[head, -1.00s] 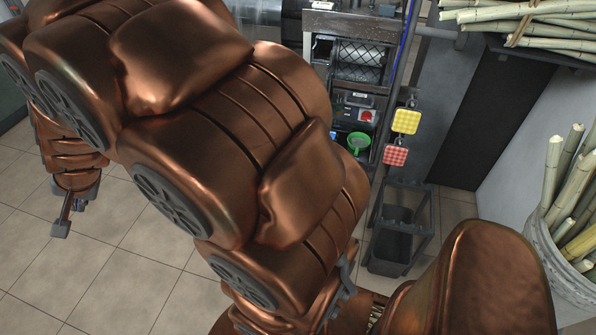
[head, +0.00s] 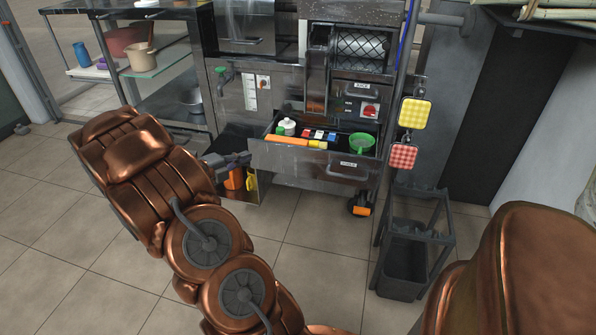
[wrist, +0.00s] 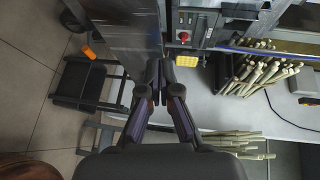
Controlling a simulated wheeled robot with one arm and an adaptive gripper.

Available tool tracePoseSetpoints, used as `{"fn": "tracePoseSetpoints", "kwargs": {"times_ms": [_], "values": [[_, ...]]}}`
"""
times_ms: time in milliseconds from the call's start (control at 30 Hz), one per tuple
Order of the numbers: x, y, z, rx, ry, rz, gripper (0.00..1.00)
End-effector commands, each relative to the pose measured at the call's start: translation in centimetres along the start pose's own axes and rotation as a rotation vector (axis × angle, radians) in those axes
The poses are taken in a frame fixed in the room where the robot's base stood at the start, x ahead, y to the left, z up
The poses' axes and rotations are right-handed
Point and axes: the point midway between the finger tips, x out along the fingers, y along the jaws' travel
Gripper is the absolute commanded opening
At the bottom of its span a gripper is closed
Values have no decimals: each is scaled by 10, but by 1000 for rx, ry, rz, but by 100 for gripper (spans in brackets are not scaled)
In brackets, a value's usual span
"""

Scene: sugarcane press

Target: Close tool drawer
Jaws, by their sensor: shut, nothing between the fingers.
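The tool drawer (head: 300,162) is pulled out of the steel press cabinet in the head view. In it lie a white bottle (head: 288,126), an orange-yellow tool (head: 296,142), small red and blue items (head: 318,135) and a green funnel (head: 362,143). A labelled handle (head: 348,174) is on its front. My gripper (head: 240,159) is at the drawer's left end; I cannot tell whether it touches. In the wrist view its fingers (wrist: 157,88) are together and empty. The drawer is not clearly made out there.
A closed upper drawer (head: 357,89) is above. A dark bin frame (head: 405,260) stands right of the cabinet, below yellow (head: 415,113) and red (head: 402,156) pads. The tiled floor in front is clear. Cane bundles (wrist: 262,72) show in the wrist view.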

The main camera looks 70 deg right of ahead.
Motion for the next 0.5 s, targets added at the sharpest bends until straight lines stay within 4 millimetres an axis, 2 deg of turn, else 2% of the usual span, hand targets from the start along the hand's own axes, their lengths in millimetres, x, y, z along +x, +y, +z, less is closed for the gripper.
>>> {"fn": "tracePoseSetpoints", "kwargs": {"times_ms": [33, 100, 200, 300, 500], "values": [[11, 19, -17, 12, 71, -33, 0], [18, 26, -39, 31, 156, -81, 0], [23, 30, -60, 49, 239, -131, 0], [24, 31, -71, 57, 280, -156, 0], [34, 29, -78, 59, 293, -165, 0]]}}
